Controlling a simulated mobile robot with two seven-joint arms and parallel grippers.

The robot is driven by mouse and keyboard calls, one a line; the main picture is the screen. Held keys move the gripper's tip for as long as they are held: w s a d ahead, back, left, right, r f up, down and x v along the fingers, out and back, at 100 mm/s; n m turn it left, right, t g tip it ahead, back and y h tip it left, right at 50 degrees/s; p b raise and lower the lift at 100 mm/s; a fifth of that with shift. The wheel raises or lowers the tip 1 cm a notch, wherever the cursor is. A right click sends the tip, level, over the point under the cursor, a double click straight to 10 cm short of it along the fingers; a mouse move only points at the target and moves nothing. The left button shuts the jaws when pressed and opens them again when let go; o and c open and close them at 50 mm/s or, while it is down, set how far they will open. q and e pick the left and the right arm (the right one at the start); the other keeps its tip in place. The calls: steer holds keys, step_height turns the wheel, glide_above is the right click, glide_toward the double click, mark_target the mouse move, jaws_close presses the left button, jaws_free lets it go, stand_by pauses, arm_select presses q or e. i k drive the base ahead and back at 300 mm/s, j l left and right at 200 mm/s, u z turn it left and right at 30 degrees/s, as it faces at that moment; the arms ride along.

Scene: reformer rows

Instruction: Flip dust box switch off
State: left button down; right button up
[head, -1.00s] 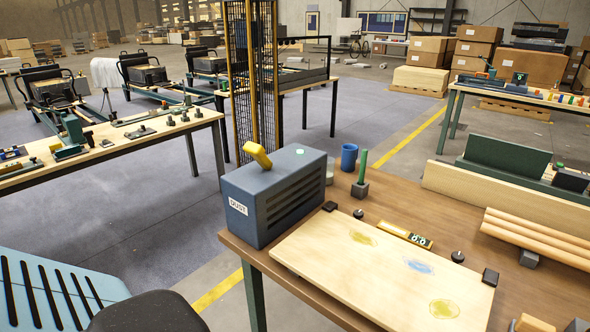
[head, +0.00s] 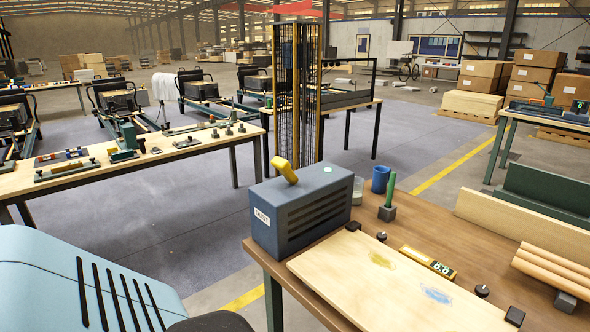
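The dust box (head: 300,212) is a blue-grey box with dark side slots and a white label on its front face. It stands at the left corner of the brown workbench (head: 450,224). Its yellow switch lever (head: 285,169) sticks up from the top, tilted toward the upper left. A small pale green round spot (head: 327,169) shows on the top near the far end. Neither of my grippers is in view.
A pale board (head: 385,284) with coloured stains lies right of the box. A blue cup (head: 380,179), a green post on a dark block (head: 388,204) and a yellow gauge (head: 428,261) are nearby.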

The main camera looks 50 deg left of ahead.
mark_target(282, 165)
steer(key=i+l, duration=0.1)
steer(key=l, duration=0.55)
steer(key=u, duration=1.05)
steer(key=i+l, duration=0.05)
